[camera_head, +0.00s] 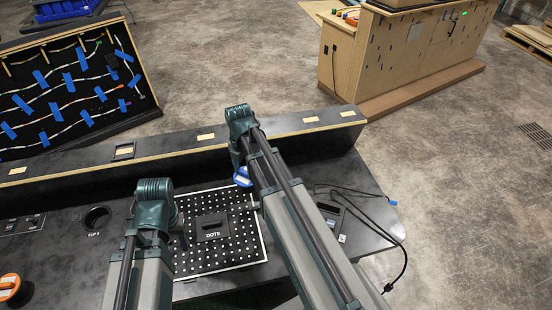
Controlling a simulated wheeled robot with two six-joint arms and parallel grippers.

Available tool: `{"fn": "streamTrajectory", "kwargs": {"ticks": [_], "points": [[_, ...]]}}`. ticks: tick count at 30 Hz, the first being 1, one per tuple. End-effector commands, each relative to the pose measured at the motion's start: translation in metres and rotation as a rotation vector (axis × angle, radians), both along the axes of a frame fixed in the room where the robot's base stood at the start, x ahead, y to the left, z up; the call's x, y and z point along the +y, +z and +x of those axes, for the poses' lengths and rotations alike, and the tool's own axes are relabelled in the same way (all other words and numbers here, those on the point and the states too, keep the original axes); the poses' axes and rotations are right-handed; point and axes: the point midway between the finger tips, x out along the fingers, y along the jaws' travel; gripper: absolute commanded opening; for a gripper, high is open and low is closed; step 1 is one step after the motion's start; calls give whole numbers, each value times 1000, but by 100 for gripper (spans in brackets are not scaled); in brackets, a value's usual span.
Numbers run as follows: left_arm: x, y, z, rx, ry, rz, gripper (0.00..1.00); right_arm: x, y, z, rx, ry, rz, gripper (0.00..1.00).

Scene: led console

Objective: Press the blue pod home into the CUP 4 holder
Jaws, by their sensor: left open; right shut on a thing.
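The blue pod (243,178), blue with a white part, shows just left of my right forearm, near the upper right corner of the dotted panel. My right gripper (239,166) points down and is shut on it; the arm partly hides both. I cannot tell whether the pod touches the surface or a holder. No CUP 4 label is readable; the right arm covers the area around the pod. My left gripper (179,236) is open over the left part of the dotted panel, its fingers mostly hidden by its wrist.
The black panel with white dots (225,262) bears a DOTS block (211,228). An empty round cup holder (97,218) is at left, its label number unclear. An orange pod (9,287) sits at lower left. A raised ledge (75,172) runs behind; a cable (402,262) lies right.

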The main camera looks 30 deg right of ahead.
Motion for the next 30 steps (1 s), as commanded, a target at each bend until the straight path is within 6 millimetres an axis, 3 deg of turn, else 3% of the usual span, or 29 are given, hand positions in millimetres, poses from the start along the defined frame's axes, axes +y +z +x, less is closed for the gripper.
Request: {"fn": "streamTrajectory", "kwargs": {"ticks": [1, 6, 12, 22, 30], "points": [[0, -9, 0, 0, 0, 0, 50, -25, -9, 7, 0, -65, 0, 26], [0, -20, 0, 0, 0, 0, 50, -92, -20, 13, 0, -251, 0, 26], [0, -26, 0, 0, 0, 0, 50, -140, -26, 11, 0, -381, 0, 26], [0, -29, 0, 0, 0, 0, 50, -149, -28, 9, 0, -409, 0, 26], [0, -47, 0, 0, 0, 0, 50, -148, -47, 9, 0, -408, 0, 26]]}}
